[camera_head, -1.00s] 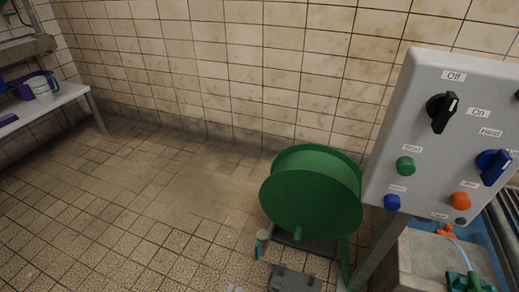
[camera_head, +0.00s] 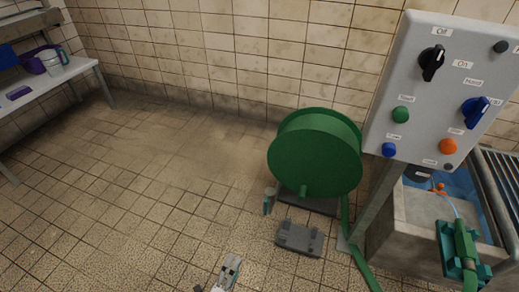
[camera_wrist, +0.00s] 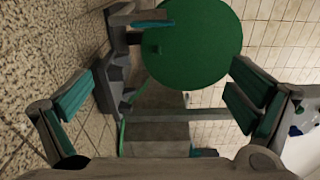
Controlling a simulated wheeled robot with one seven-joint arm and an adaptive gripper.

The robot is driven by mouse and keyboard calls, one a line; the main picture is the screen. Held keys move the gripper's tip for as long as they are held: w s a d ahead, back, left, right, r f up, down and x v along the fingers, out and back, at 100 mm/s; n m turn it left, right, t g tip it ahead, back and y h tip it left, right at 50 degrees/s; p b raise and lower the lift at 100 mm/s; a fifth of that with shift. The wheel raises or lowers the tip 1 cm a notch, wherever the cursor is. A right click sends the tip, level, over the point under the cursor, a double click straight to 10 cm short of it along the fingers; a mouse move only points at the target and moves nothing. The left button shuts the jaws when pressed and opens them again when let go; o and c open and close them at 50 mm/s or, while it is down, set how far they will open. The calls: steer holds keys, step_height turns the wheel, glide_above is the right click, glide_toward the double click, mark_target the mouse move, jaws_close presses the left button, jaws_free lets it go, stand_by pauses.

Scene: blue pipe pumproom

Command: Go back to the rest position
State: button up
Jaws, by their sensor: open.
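My gripper (camera_wrist: 162,92) is open and empty in the wrist view, with its teal-padded fingers far apart at the left and right. Between and beyond them are the green hose reel (camera_wrist: 198,40) and its grey base. In the head view, part of my gripper (camera_head: 226,272) shows at the bottom edge, over the tiled floor. It is apart from the hose reel (camera_head: 315,158), which stands near the wall.
A grey control panel (camera_head: 440,95) with knobs and buttons stands at right, above a concrete basin (camera_head: 412,222) with a green pipe fitting (camera_head: 465,250). A grey block (camera_head: 300,238) lies before the reel. A bench (camera_head: 50,82) stands far left. The left floor is clear.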

steer(key=w+d+r+m+g+h, duration=0.2)
steer(key=w+r+m+g, duration=0.15)
steer(key=r+m, duration=0.5)
steer(key=w+d+r+m+g+h, duration=0.2)
steer(key=r+m+g, duration=0.3)
steer(key=r, duration=0.6)
steer(key=w+d+r+m+g+h, duration=0.2)
steer(key=w+r+m+g, duration=0.15)
steer(key=r+m, duration=0.45)
steer(key=s+d+r+m+g+y, duration=0.2)
steer(key=d+r+m+g, duration=0.4)
steer(key=r, duration=0.8)
steer(key=s+d+r+m+y+p, duration=0.1)
steer(key=s+d+r+m+y, duration=0.5)
steer(key=s+d+r+m, duration=0.55)
steer(key=s+d+r+m+t+y, duration=0.1)
steer(key=s+d+r+m+y, duration=0.15)
steer(key=s+m, duration=0.35)
steer(key=s+d+r+m+t+y, duration=0.1)
steer(key=s+m+y, duration=0.25)
steer(key=s, duration=0.55)
step_height(320, 180, up, 40)
steer(key=t+p, duration=0.4)
steer(key=p, duration=3.4)
steer(key=shift+d+f+h, duration=0.15)
steer(key=shift+f+h, duration=0.1)
steer(key=shift+h, duration=0.15)
